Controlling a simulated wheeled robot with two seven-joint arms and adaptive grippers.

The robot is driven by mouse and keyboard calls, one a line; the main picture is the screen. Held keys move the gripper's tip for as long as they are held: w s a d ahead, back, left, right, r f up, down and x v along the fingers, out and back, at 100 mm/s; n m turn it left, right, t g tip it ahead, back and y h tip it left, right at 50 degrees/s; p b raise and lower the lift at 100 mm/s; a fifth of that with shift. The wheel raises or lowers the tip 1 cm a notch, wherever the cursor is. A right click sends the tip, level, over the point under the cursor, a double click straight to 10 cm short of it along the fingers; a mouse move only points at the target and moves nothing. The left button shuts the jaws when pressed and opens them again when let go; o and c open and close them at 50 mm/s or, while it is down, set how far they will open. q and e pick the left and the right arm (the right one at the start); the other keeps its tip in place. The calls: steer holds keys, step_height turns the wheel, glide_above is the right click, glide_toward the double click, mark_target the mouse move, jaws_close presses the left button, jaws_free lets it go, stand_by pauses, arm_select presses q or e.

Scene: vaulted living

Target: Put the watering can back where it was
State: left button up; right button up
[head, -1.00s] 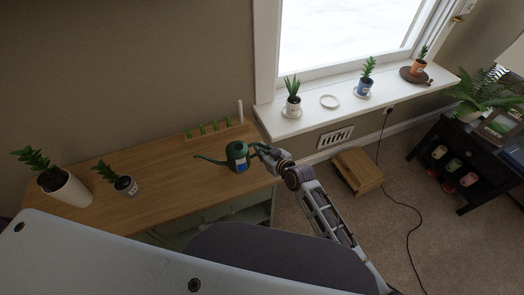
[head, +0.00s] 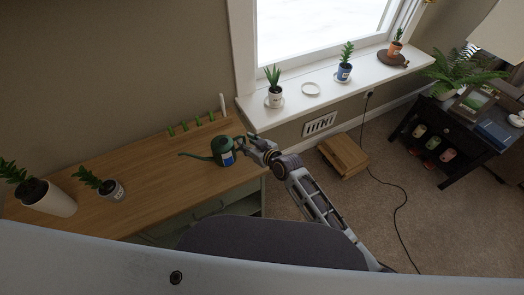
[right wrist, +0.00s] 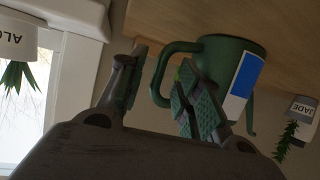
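The green watering can (head: 223,151) with a blue and white label stands on the wooden bench (head: 130,176), near its right end, spout to the left. My right gripper (head: 250,144) is at its handle side. In the right wrist view, which is turned over, the can (right wrist: 222,60) shows with its handle (right wrist: 162,72) between the two spread fingers of my right gripper (right wrist: 156,72). The fingers look apart, with a gap beside the handle. My left gripper is not in view.
Two potted plants, a white pot (head: 48,198) and a grey pot (head: 112,190), stand on the bench's left. A wooden step (head: 343,155) and a cable lie on the floor.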

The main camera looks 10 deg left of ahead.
steer(key=v, duration=1.1)
steer(key=shift+s+d, duration=0.15)
steer(key=shift+d, duration=0.05)
stand_by(0.4)
